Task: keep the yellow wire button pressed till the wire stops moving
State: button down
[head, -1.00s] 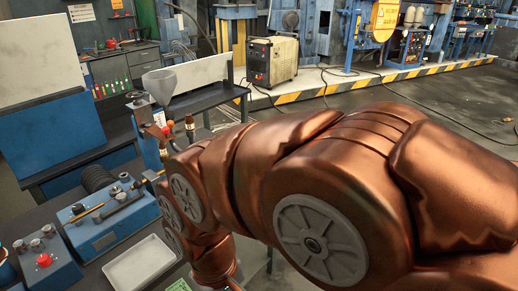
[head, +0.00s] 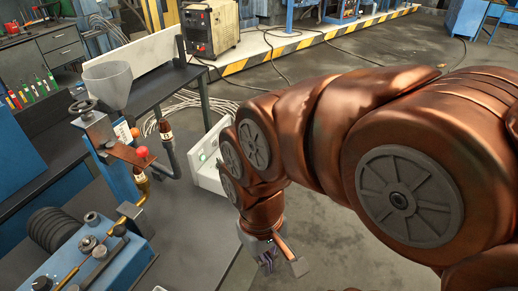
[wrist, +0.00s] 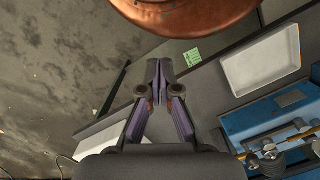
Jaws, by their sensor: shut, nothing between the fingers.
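I cannot make out a yellow wire button in either view now. My gripper (head: 268,258) hangs at the end of my copper arm, over the right edge of the dark workbench in the head view. In the wrist view my gripper (wrist: 160,82) is shut, its fingertips together and empty, apart from the objects around it. A blue machine (head: 118,262) with a black coil and a brass-coloured rod stands at the lower left of the head view. It also shows at the right of the wrist view (wrist: 283,112).
A white panel (head: 207,158) stands near my arm. A grey funnel (head: 107,84) and a red ball knob (head: 142,152) rise at the left. Open floor (head: 330,235) lies right of the bench.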

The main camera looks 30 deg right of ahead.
jog(key=shift+w, duration=0.1)
jog(key=w+d+r+m+t+y+p, duration=0.1)
jog(key=w+r+m+t+y, duration=0.2)
jog(key=w, duration=0.9)
jog(key=w+d+r+m+y+p, duration=0.1)
jog(key=w+m+y+p, duration=0.3)
jog(key=w, duration=0.8)
jog(key=w+d+f+m+t, duration=0.2)
jog(key=w+d+m, duration=0.3)
jog(key=d, duration=0.6)
jog(key=w+d+f+m+t, duration=0.2)
jog(key=w+d+m, duration=0.4)
jog(key=d, duration=0.5)
jog(key=shift+w+d+m+t+h, duration=0.3)
jog(key=shift+w+d+t+h, duration=0.1)
jog(key=shift+w+t, duration=0.5)
jog(key=shift+w+f+b, duration=0.1)
jog(key=shift+f+b, duration=0.1)
jog(key=shift+b, duration=0.2)
jog(key=shift+f+b, duration=2.15)
jog(key=shift+f, duration=2.05)
jog(key=shift+f, duration=0.15)
